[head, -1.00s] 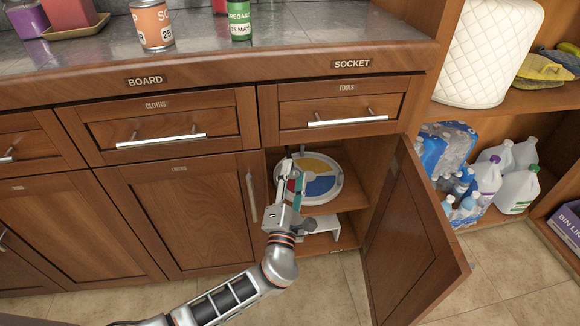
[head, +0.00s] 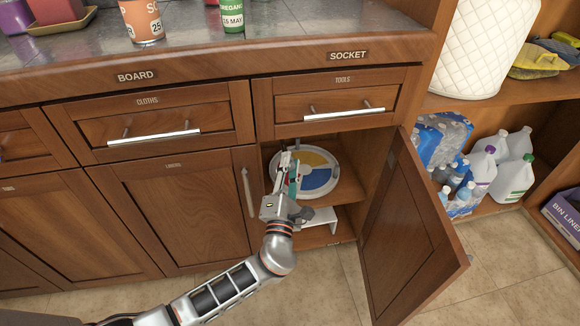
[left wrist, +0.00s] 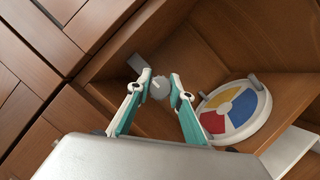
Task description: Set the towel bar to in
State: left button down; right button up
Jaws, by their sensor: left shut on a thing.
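My left gripper (head: 287,163) reaches into the open cabinet below the TOOLS drawer. In the left wrist view, its teal and white fingers (left wrist: 160,87) are shut on a small grey round end with a pale line on it. This looks like the front end of the towel bar (left wrist: 160,90); the rest of the bar is hidden behind it. A grey bracket-like piece (left wrist: 137,62) shows just beyond the left fingertip. In the head view my gripper hides the bar. My right gripper is not in view.
A round disc with yellow, blue and red sectors (head: 319,178) lies on the cabinet shelf, right of my gripper. The open door (head: 412,225) stands out at the right. The closed LINENS door (head: 180,215) is at the left. Jugs (head: 515,180) stand on the right shelf.

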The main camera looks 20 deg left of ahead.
pick_arm(q)
jog(key=shift+w+a, duration=0.9)
jog(key=shift+w, duration=0.3)
jog(key=shift+w+a, duration=0.2)
jog(key=shift+w, duration=0.1)
jog(key=shift+r, duration=0.1)
jog(key=c, duration=2.1)
grip_release()
jog(key=shift+c, duration=0.2)
jog(key=o, duration=0.4)
jog(key=shift+c, duration=0.2)
jog(key=shift+s+d+f, duration=0.15)
jog(key=shift+s+f, duration=0.1)
jog(key=shift+s, duration=0.15)
jog(key=v, duration=0.6)
jog(key=shift+s, duration=0.3)
